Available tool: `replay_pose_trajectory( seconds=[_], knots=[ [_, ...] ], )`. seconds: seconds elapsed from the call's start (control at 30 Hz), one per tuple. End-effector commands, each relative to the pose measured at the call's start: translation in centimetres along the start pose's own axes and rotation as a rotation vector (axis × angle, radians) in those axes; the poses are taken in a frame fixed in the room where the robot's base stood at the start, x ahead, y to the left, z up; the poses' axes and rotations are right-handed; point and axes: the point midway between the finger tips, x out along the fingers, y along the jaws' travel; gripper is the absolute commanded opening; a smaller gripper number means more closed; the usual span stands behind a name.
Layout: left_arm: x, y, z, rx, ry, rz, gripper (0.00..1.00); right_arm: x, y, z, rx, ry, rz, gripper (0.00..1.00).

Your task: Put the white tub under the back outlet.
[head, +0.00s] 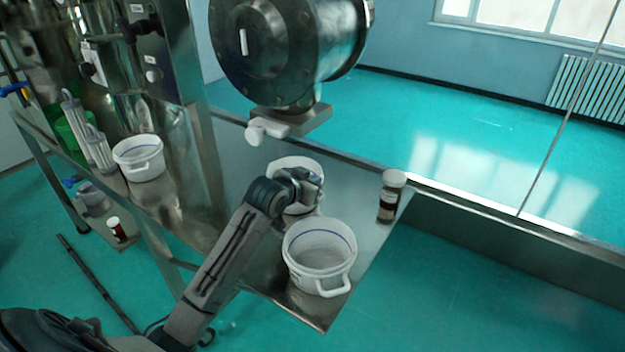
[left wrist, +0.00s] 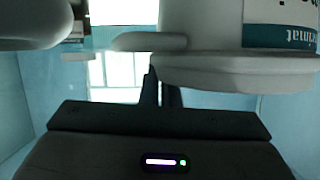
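A white tub (head: 293,166) stands on the metal table below the round steel housing, partly hidden by my left gripper (head: 308,184). In the left wrist view a white tub (left wrist: 205,55) with a teal label appears upside down, very near. The fingers (left wrist: 164,88) look close together and reach its rim and handle (left wrist: 148,41); their tips are hidden there. A second white tub (head: 320,252) stands at the table's near corner. A third (head: 140,158) stands at the left. A white outlet piece (head: 262,130) hangs under the housing (head: 285,50). My right gripper is not in view.
A brown jar with a white lid (head: 391,196) stands at the table's right edge. Clear cylinders (head: 88,135) and a green container (head: 72,128) are at the far left. The table (head: 350,185) is narrow, with open floor beyond its edges.

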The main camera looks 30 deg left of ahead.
Motion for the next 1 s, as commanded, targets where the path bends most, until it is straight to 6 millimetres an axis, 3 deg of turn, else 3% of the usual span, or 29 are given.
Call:
replay_pose_trajectory(
  seconds=[0.07,0.2,0.57,0.77,1.0],
  knots=[
    [0.0,0.0,0.1,0.000,0.001,0.000,0.00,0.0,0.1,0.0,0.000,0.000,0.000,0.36],
    [0.1,0.0,0.2,0.000,0.000,0.000,0.24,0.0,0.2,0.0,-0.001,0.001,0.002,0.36],
    [-0.2,0.0,0.0,0.001,0.001,0.000,0.24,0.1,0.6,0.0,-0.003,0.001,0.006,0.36],
    [-3.0,0.0,0.2,0.005,0.002,-0.001,0.24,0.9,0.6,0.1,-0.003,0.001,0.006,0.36],
    [-8.3,-0.1,0.2,0.007,0.000,-0.001,0.24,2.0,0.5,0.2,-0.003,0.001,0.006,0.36]
  ],
)
